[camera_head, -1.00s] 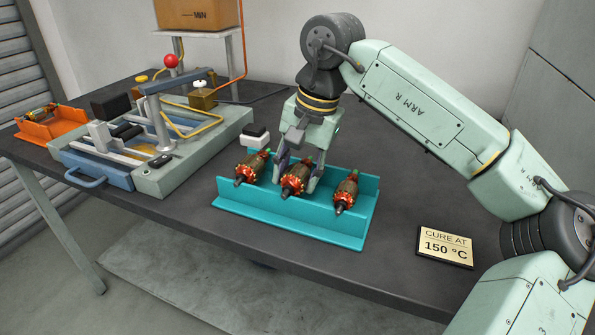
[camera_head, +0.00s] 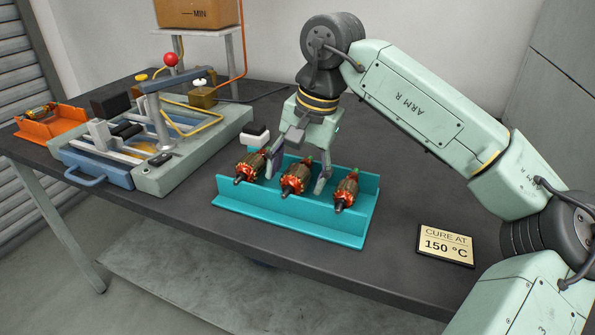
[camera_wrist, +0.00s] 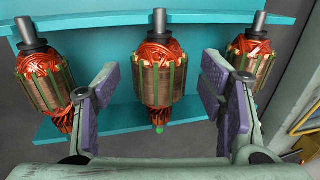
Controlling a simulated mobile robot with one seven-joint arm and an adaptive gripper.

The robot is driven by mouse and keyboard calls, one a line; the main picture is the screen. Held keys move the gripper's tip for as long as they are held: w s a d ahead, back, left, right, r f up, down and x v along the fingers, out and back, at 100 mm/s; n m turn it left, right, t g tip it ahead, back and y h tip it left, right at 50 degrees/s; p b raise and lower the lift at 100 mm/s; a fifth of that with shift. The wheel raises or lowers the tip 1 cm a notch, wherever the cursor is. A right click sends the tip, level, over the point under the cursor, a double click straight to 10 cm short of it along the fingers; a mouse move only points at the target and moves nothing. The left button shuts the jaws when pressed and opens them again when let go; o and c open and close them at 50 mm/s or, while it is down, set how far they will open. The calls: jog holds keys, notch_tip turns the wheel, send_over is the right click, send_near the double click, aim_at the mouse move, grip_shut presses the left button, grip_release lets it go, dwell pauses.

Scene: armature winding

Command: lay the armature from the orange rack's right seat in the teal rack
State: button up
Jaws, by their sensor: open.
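The teal rack (camera_head: 290,218) stands on the bench and holds three armatures side by side: a left one (camera_head: 250,167), a middle one (camera_head: 296,178) and a right one (camera_head: 346,190). My gripper (camera_head: 298,172) is open around the middle armature, with one finger on each side of it. In the wrist view the middle armature (camera_wrist: 157,75) lies between the spread purple finger pads, with clear gaps on both sides. The orange rack (camera_head: 52,127) is at the far left, with one armature (camera_head: 42,111) visible in it; its right seat looks empty.
A winding fixture (camera_head: 160,140) with a red-knobbed lever and a blue drawer stands between the racks. A sign reading "CURE AT 150 °C" (camera_head: 446,245) lies right of the teal rack. A small black-and-white block (camera_head: 256,134) sits behind the teal rack.

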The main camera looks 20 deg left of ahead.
jog(key=v, duration=1.2)
jog(key=shift+s, duration=0.1)
dwell(0.4)
